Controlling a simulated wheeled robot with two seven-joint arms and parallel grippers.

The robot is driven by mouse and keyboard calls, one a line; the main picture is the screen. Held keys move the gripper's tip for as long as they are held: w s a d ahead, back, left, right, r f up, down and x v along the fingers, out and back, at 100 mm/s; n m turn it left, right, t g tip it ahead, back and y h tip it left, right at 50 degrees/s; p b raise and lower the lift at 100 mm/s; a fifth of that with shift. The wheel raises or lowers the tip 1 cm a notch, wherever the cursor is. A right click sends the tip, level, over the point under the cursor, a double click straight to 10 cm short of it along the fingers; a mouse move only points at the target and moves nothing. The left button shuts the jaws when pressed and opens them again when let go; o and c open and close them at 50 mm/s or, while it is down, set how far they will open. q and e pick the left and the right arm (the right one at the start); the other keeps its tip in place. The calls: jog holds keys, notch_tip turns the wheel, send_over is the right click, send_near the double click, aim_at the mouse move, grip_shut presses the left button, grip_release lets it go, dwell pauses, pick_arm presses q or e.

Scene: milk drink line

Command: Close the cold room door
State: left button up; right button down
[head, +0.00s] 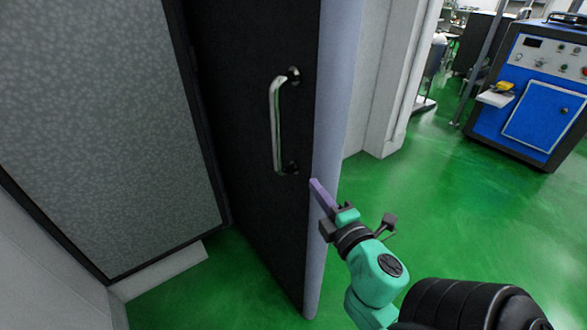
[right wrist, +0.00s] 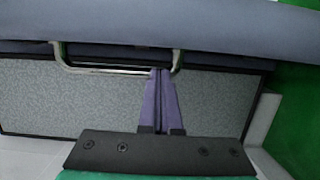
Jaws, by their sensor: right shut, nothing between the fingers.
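The cold room door (head: 240,110) stands open in the head view, its dark face turned to the left and its pale edge (head: 335,90) toward me. A shiny metal bar handle (head: 276,125) is fixed upright on the dark face. My right gripper (head: 318,188) is shut and empty, its purple fingertips at the door's edge, below and right of the handle. In the right wrist view the shut fingers (right wrist: 160,90) point toward the handle (right wrist: 110,70) and the door edge (right wrist: 160,30). I cannot tell whether they touch the door. My left gripper is not in view.
A grey speckled panel (head: 90,120) in a dark frame stands at the left. A white wall post (head: 385,90) is behind the door. A blue machine (head: 535,95) stands at the back right. The green floor (head: 460,210) is clear on the right.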

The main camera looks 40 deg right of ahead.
aim_at(299, 162)
jog(key=x, duration=0.6)
jog(key=r+x, duration=0.1)
jog(key=x, duration=0.2)
jog(key=shift+w+a, duration=0.1)
jog(key=shift+a, duration=0.1)
jog(key=shift+w+d, duration=0.1)
jog(key=shift+w, duration=0.15)
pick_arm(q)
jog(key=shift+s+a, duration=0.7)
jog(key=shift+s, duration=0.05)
pick_arm(e)
jog(key=shift+d, duration=0.1)
